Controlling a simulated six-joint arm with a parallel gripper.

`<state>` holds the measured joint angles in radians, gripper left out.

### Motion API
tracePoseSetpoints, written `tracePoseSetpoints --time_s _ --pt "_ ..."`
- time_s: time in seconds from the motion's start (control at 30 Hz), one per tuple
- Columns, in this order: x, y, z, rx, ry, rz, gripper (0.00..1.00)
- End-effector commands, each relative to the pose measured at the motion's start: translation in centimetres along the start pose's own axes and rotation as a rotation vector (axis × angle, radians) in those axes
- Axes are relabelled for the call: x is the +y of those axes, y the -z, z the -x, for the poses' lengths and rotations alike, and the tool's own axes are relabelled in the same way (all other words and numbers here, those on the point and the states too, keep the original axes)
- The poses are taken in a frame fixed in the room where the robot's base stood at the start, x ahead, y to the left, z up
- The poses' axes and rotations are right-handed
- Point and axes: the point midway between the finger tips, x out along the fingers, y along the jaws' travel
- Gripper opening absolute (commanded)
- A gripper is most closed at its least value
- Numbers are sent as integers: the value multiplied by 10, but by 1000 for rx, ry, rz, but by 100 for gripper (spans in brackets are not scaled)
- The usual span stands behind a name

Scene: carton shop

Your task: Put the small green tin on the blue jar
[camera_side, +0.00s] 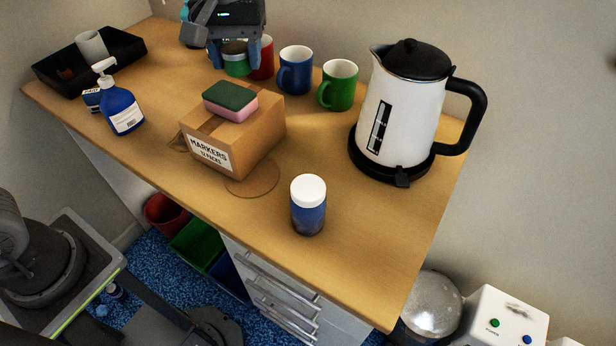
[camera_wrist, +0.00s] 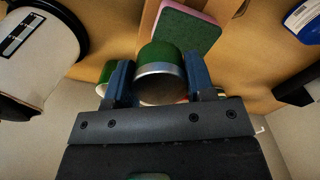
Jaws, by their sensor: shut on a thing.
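The small green tin (camera_side: 236,66) is at the back of the desk, between the two fingers of my gripper (camera_side: 236,58). In the wrist view the tin (camera_wrist: 160,72) sits between the blue fingers of my gripper (camera_wrist: 160,86), which is shut on it; its green side and silver rim show. I cannot tell whether the tin touches the desk. The blue jar (camera_side: 308,208) stands upright near the front edge of the desk, with a white lid (camera_side: 308,188) on it. It is well to the front and right of my gripper, and nothing rests on its lid.
A carton (camera_side: 232,138) with a sponge (camera_side: 230,101) on top stands between my gripper and the jar. Red (camera_side: 262,58), blue (camera_side: 295,70) and green (camera_side: 338,86) mugs stand right of the tin. A kettle (camera_side: 400,112), pump bottle (camera_side: 121,108) and black tray (camera_side: 70,68) flank the desk.

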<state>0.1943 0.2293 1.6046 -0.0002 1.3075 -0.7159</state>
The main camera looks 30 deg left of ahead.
Motion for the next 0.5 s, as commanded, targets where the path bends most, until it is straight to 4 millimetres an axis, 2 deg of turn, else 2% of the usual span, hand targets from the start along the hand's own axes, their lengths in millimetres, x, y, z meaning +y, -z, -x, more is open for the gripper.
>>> tracePoseSetpoints --time_s 0.03,0.1,0.2,0.37,0.5 --pt "11 -20 5 2 -2 -85 25" --pt "20 -41 10 2 -1 -183 25" --pt "28 -63 15 1 -1 -285 25" --pt "36 -82 16 0 0 -362 25" --pt "52 -99 3 -2 2 -374 25"
